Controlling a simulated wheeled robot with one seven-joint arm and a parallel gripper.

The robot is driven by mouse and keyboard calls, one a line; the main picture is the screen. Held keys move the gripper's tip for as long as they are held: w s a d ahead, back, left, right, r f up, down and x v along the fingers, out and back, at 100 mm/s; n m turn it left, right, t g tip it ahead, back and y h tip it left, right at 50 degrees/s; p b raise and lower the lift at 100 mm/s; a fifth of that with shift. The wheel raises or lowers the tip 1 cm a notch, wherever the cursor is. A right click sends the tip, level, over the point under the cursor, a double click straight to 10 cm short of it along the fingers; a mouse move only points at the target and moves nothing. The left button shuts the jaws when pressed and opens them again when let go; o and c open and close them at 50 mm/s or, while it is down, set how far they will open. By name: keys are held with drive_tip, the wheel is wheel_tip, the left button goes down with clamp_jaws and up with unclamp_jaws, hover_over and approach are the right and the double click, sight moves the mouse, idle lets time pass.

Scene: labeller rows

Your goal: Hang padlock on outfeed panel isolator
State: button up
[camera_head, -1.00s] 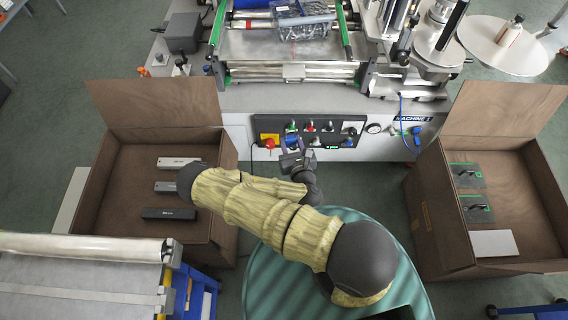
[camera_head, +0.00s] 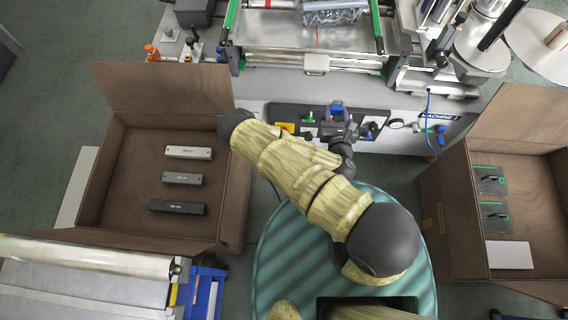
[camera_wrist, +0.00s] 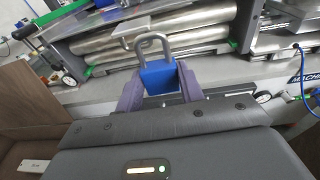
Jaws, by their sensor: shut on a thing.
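My gripper (camera_wrist: 158,90) is shut on a blue padlock (camera_wrist: 160,78), with one finger on each side of its body. The padlock's grey shackle points up and away from the gripper in the wrist view. In the head view the gripper (camera_head: 338,125) holds the padlock (camera_head: 336,108) in front of the machine's black control panel (camera_head: 285,112). My arm and gripper cover part of that panel, and the isolator cannot be made out clearly. The padlock looks apart from the panel.
An open brown box (camera_head: 235,190) with several bar-shaped parts stands at the left. Another box (camera_head: 440,215) with green-marked plates stands at the right. A gauge (camera_head: 396,123) and blue fittings (camera_head: 440,129) sit right of the panel. Rollers (camera_wrist: 150,35) lie above the panel.

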drive_tip(key=shift+s+d, duration=0.15)
drive_tip(key=shift+s, duration=0.05)
drive_tip(key=shift+d+f, duration=0.1)
drive_tip(key=shift+f, duration=0.05)
drive_tip(key=w+a+f+g+y+b, duration=0.1)
drive_tip(key=a+f+b, duration=0.4)
drive_tip(key=f+b, duration=1.2)
drive_tip(key=w+a+f+n+g+y+b, duration=0.1)
drive_tip(key=a+f+b, duration=0.5)
drive_tip(key=f+b, duration=1.2)
drive_tip(key=w+a+f+n+y+b, duration=0.1)
drive_tip(key=a+f+b, duration=0.5)
drive_tip(key=f+b, duration=1.2)
drive_tip(key=w+b, duration=0.1)
drive_tip(key=b, duration=0.6)
drive_tip(key=shift+a+f+g, duration=0.25)
drive_tip(key=shift+g, duration=0.15)
drive_tip(key=shift+w, duration=0.25)
drive_tip(key=w+f+b, duration=0.1)
drive_tip(key=w+b, duration=0.2)
drive_tip(key=w, duration=0.6)
drive_tip(key=shift+w+d+f, duration=0.25)
drive_tip(key=shift+f, duration=0.05)
